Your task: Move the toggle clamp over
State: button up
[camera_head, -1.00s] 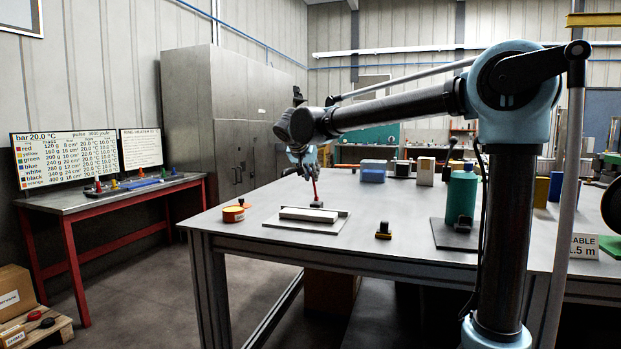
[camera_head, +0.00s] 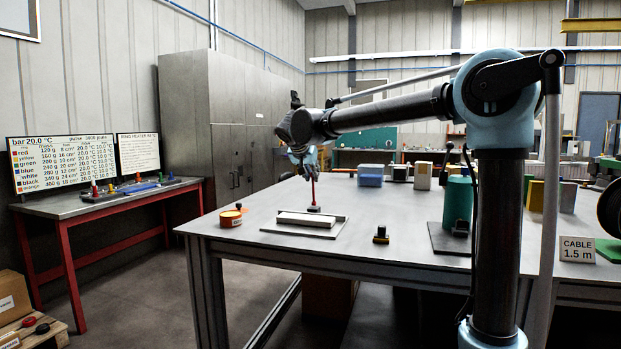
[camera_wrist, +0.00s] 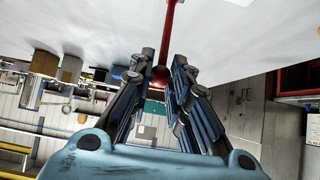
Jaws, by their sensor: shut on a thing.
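The toggle clamp stands at the back edge of a grey plate (camera_head: 268,229) with a pale bar (camera_head: 306,219) on it. Its upright red handle (camera_head: 314,192) rises from a small dark base (camera_head: 314,209). My gripper (camera_head: 312,174) is at the top of this handle, pointing down. In the wrist view, the red handle (camera_wrist: 171,30) ends in a round red knob (camera_wrist: 160,76). The knob lies between the fingertips of my gripper (camera_wrist: 161,70), which is shut on it. The clamp's base is out of the wrist view.
A small black and yellow block (camera_head: 381,235) is to the right. Farther right are a green cylinder (camera_head: 458,200) and a cable sign (camera_head: 577,250). The tabletop between plate and block is clear.

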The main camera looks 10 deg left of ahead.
jog(key=shift+w, duration=0.15)
jog(key=shift+w+d, duration=0.1)
jog(key=shift+w, duration=1.5)
jog(key=o, duration=0.9)
jog(key=shift+c, duration=0.2)
jog(key=shift+s, duration=0.1)
